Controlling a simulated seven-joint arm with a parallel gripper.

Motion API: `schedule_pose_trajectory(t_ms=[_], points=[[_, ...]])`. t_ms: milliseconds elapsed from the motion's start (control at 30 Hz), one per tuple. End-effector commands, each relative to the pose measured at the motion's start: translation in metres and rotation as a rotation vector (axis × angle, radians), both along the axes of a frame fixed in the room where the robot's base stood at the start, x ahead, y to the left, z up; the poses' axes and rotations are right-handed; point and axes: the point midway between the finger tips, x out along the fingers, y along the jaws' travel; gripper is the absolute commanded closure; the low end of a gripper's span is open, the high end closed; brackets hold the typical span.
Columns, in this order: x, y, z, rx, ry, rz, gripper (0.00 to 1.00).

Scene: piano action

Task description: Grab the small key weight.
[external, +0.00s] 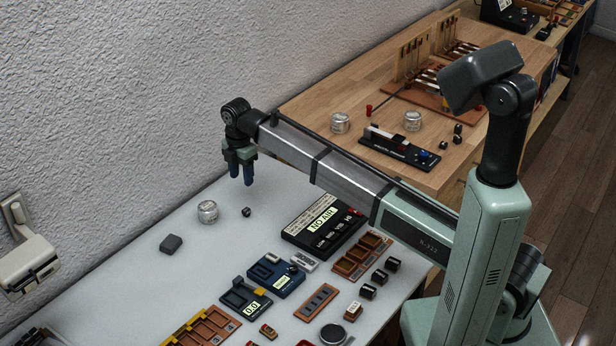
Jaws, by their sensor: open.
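My gripper (241,178) points down above the far part of the white table, its two dark fingers apart with nothing between them. A small dark piece (246,212) lies on the table below it in the picture, apart from the fingers. It may be the small key weight, but it is too small to be sure. Several small black blocks stand near the table's right side, one of them here (392,265). I cannot tell whether any of these is a key weight.
A round clear container (208,211) stands left of the small dark piece, and a dark grey block (171,243) lies further left. A black device with a display (323,222), a wooden tray (361,256) and a blue device (275,276) crowd the table's right and front. A wooden bench (310,98) adjoins behind.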

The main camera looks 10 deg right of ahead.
Motion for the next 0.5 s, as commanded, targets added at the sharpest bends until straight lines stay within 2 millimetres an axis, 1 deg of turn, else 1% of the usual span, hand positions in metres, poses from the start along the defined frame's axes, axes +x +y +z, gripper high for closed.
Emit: schedule_pose_trajectory(t_ms=[100, 300, 400, 500], points=[[0.000, -0.001, -0.021, -0.001, 0.000, -0.001, 0.51], [0.000, -0.001, -0.054, -0.001, -0.001, -0.003, 0.51], [0.001, -0.001, -0.065, -0.001, -0.002, -0.003, 0.51], [0.001, -0.001, -0.072, -0.001, -0.002, -0.003, 0.51]])
